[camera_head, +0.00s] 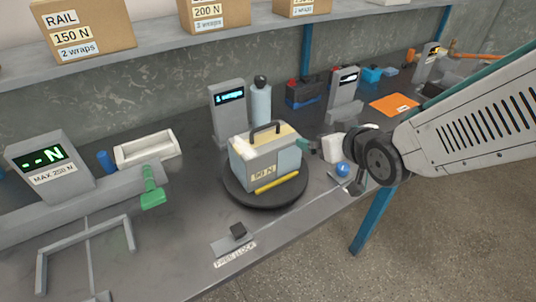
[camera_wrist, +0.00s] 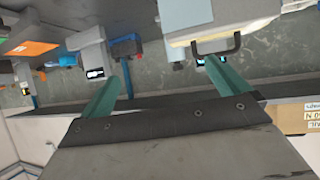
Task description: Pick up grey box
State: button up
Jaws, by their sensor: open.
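The grey box (camera_head: 252,172) has a dark carry handle, a cream top and a yellow label ending in "N". It sits upright on a round black turntable (camera_head: 238,196) in the middle of the bench. In the wrist view the box (camera_wrist: 205,16) is at the top right with its handle hanging toward the picture's middle. My gripper (camera_wrist: 167,65) shows there with two teal fingers spread apart and nothing between them. In the head view my gripper comes from the right, beside the box, largely hidden by my wrist.
A yellow bar (camera_head: 277,183) lies at the turntable's front. A grey display post (camera_head: 228,112) and a pale bottle (camera_head: 261,104) stand behind the box. A blue ball (camera_head: 343,169) is at right. A shelf with cartons (camera_head: 88,26) runs above. The front left has a U-shaped frame (camera_head: 130,234).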

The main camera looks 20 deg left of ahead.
aim_at(268, 141)
jog(key=a+f+y, duration=0.1)
jog(key=a, duration=0.3)
jog(key=w+a+f+n+y, duration=0.1)
jog(key=a, duration=0.4)
jog(key=a+f+y, duration=0.1)
jog(key=a, duration=0.4)
jog(key=shift+w+a+f+n+y, duration=0.25)
jog(key=shift+w+f+n+y, duration=0.1)
jog(key=shift+w+n+y, duration=0.05)
jog(key=c, duration=1.9)
jog(key=shift+r, duration=0.15)
jog(key=shift+c, duration=0.2)
